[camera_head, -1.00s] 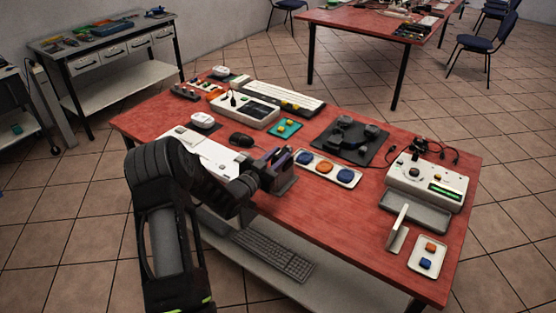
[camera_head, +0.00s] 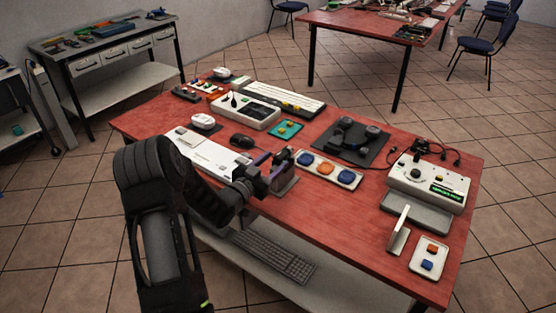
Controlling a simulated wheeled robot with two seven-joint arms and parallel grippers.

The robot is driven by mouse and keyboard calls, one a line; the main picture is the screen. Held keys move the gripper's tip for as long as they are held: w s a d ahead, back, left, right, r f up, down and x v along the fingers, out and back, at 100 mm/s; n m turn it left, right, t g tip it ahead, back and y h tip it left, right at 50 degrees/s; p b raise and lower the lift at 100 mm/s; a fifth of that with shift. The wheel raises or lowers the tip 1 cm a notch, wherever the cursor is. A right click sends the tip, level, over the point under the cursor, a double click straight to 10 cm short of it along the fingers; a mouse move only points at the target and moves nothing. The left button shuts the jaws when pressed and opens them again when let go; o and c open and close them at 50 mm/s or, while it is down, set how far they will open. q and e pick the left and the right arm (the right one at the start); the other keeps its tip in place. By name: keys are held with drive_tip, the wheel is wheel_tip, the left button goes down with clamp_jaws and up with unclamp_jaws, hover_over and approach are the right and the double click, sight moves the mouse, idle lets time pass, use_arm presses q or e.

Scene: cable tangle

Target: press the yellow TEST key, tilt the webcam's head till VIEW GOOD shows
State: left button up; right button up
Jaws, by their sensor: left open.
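My left gripper (camera_head: 272,170) is at the front edge of the red table (camera_head: 345,215), beside a small grey upright piece (camera_head: 287,186). Its jaws are open, small and dark in this view. The grey piece is partly hidden by the gripper, and I cannot tell whether it is the webcam or whether they touch. A white console (camera_head: 428,180) stands at the right with a dark knob and a display (camera_head: 446,194) showing green text too small to read. A teal pad (camera_head: 286,128) carries small yellow parts; I cannot make out the TEST label. My right gripper is not in view.
A white tray of blue and orange buttons (camera_head: 328,170) lies right of the gripper. Behind it is a dark mat (camera_head: 352,145) with black parts. A black mouse (camera_head: 242,141) and white sheet (camera_head: 205,150) lie left.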

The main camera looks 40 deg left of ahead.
use_arm(q)
drive_tip(key=s, duration=0.4)
drive_tip(key=shift+s+b, duration=0.3)
drive_tip(key=shift+b, duration=0.1)
